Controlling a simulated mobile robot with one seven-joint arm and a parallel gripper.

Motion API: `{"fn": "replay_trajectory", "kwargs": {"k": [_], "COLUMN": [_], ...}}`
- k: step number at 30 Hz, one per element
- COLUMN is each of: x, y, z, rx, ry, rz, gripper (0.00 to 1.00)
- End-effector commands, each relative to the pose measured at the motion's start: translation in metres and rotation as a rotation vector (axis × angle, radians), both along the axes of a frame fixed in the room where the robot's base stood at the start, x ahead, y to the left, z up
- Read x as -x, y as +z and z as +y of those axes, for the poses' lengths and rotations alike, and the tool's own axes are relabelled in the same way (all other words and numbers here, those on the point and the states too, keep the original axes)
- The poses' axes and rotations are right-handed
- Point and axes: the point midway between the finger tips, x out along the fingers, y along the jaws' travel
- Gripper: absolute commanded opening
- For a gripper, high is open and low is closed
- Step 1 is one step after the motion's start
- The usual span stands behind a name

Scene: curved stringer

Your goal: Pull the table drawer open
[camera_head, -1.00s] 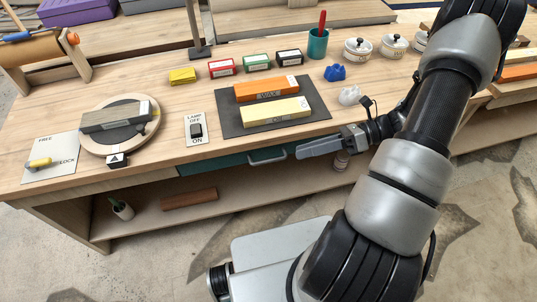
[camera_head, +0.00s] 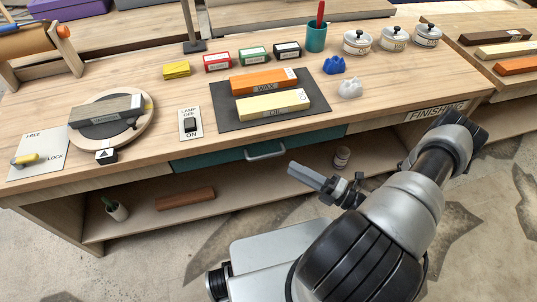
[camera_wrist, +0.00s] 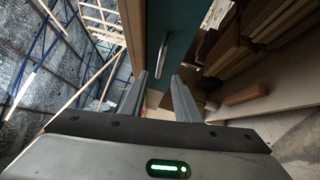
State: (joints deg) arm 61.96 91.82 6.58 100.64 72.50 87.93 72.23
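The teal drawer (camera_head: 215,157) sits under the front edge of the wooden workbench (camera_head: 60,110) and looks closed. In the wrist view the two fingers are spread with an empty gap between the tips (camera_wrist: 159,75). There the handle (camera_wrist: 162,55) stands upright beyond the gap, on the teal drawer front (camera_wrist: 180,22).
On the bench top are a dark mat (camera_head: 225,115) with two blocks, a lamp switch plate (camera_head: 190,124) and a round turntable (camera_head: 85,140).

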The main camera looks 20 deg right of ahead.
Motion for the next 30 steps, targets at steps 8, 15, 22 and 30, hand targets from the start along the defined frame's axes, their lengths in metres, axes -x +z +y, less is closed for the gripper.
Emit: {"fn": "replay_trajectory", "kwargs": {"k": [8, 15, 22, 30], "x": [-0.042, -0.067, -0.073, -0.073], "y": [0.009, 0.014, 0.015, 0.015], "z": [0.044, 0.068, 0.075, 0.075], "rx": [0.001, 0.002, 0.002, 0.002], "ry": [0.003, 0.002, 0.002, 0.001], "rz": [-0.001, -0.003, -0.001, -0.001], "gripper": [0.29, 0.29, 0.29, 0.17]}}
